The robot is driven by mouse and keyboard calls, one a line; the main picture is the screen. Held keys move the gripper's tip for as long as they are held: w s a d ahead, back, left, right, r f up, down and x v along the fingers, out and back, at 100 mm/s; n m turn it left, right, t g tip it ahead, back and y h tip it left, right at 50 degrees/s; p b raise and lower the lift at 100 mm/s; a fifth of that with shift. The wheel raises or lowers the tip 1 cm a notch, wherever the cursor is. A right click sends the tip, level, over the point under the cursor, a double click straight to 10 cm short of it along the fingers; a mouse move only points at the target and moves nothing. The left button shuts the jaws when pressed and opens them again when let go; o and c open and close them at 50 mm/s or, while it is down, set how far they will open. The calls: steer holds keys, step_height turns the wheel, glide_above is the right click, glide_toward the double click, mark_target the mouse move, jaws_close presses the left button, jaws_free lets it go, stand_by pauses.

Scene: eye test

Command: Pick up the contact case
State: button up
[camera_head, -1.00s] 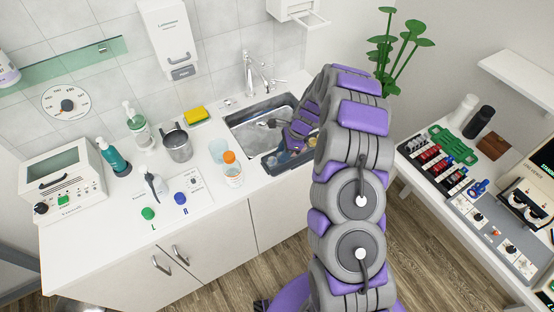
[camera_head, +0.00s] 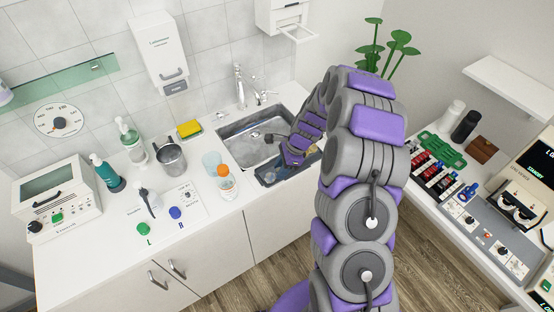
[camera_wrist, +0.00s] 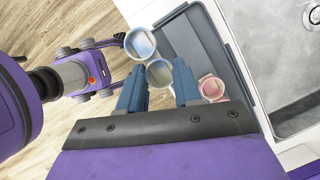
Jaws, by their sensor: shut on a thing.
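The contact case (camera_wrist: 141,46) shows in the wrist view as two round, pale blue-grey open wells side by side. One well lies between the fingertips of my gripper (camera_wrist: 160,78), and the other sticks out past the left finger. My gripper is shut on the case, with its two blue-grey fingers on either side. The case appears over the edge of a dark grey tray (camera_wrist: 212,55); its height above it I cannot tell. In the head view, the purple and grey arm reaches the dark tray (camera_head: 268,179) beside the sink, and the fingertips and case are hidden or too small.
A pink round cup (camera_wrist: 211,88) is right of the right finger. The metal sink (camera_head: 238,152) adjoins the tray. An orange-capped bottle (camera_head: 227,184) and a clear blue cup (camera_head: 211,161) stand left of it. Green (camera_head: 143,229) and blue (camera_head: 175,212) caps lie on the counter.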

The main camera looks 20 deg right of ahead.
steer(key=s+d+r+p, duration=0.1)
steer(key=s, duration=1)
stand_by(0.6)
